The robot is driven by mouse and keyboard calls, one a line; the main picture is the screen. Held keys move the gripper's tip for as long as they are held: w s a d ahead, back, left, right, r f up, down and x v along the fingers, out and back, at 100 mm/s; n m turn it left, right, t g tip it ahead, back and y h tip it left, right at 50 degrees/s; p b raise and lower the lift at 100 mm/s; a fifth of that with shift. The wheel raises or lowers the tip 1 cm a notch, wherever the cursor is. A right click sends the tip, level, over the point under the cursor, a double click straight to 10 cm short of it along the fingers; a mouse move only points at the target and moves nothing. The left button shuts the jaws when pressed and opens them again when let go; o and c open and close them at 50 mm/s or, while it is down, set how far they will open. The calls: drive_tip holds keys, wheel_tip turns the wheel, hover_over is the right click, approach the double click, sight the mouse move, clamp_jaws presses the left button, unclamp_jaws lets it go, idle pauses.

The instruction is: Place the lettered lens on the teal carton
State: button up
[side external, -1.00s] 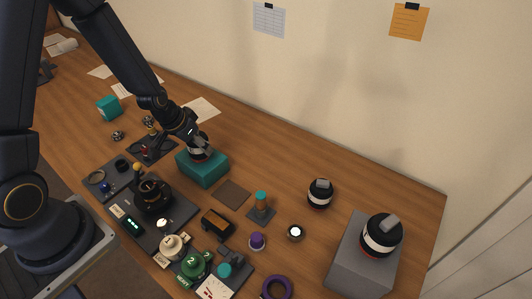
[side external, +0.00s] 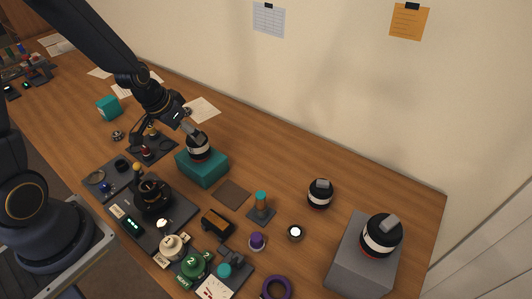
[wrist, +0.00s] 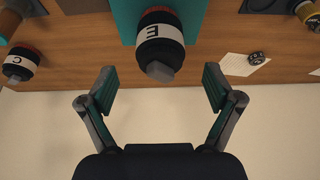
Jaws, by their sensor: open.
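A black lens with a white band and a grey tab (side external: 199,152) stands upright on the teal carton (side external: 203,172). In the wrist view the lens (wrist: 160,30) shows a letter E on its band, with the teal carton (wrist: 124,18) beneath it. My gripper (side external: 187,122) is just above and behind the lens, apart from it. In the wrist view my gripper (wrist: 160,86) is open and empty, its fingers spread wide on either side of the lens's line. The lens's far side is hidden.
Another banded lens (side external: 320,194) stands on the table, and one (side external: 381,237) sits on a grey block (side external: 350,262). A lens lettered C (wrist: 20,63) shows in the wrist view. Several parts and a dark tray (side external: 175,222) crowd the front. The table behind the carton is mostly clear.

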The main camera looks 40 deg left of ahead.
drive_tip(key=s+d+r, duration=0.2)
drive_tip(key=s+r, duration=0.5)
drive_tip(key=r, duration=0.3)
drive_tip(key=s+d+r+t, duration=0.1)
drive_tip(key=s+d+r, duration=0.2)
drive_tip(key=s+r, duration=0.5)
drive_tip(key=shift+s+r, duration=0.15)
drive_tip(key=shift+r, duration=0.7)
